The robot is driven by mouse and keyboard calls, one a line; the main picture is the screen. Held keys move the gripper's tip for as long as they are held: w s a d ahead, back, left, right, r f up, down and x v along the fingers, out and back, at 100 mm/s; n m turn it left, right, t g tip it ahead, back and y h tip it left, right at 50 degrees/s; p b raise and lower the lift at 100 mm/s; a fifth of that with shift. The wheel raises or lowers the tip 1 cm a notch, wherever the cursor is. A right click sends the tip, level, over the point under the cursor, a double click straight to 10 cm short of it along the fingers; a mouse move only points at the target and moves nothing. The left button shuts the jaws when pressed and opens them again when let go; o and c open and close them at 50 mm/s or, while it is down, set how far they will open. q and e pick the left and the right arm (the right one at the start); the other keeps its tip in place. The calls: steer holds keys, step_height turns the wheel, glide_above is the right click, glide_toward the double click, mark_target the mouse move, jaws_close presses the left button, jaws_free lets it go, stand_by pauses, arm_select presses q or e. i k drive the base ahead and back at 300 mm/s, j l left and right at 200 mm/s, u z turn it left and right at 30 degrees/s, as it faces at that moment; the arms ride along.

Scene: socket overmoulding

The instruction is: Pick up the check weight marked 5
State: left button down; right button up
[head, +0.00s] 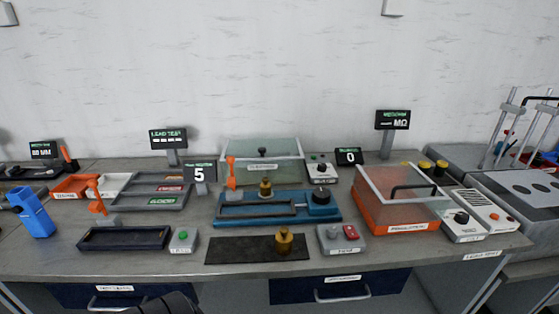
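Two brass knobbed weights are in the head view. One weight (284,241) stands upright on the dark flat mat (232,251) near the front of the bench. The other (265,188) stands on the blue fixture (230,212) behind it. Any marking on either is too small to read, so I cannot tell which is marked 5. A small display (200,173) showing 5 stands behind the blue fixture, to its left. Neither of my grippers can be made out in this view.
A grey two-button box (333,239) stands right of the mat. A dark tray (122,238) and a green-button box (183,240) lie left. A dark rounded shape shows at the bottom edge.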

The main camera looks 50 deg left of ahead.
mark_target(266, 187)
steer(key=u, duration=1.7)
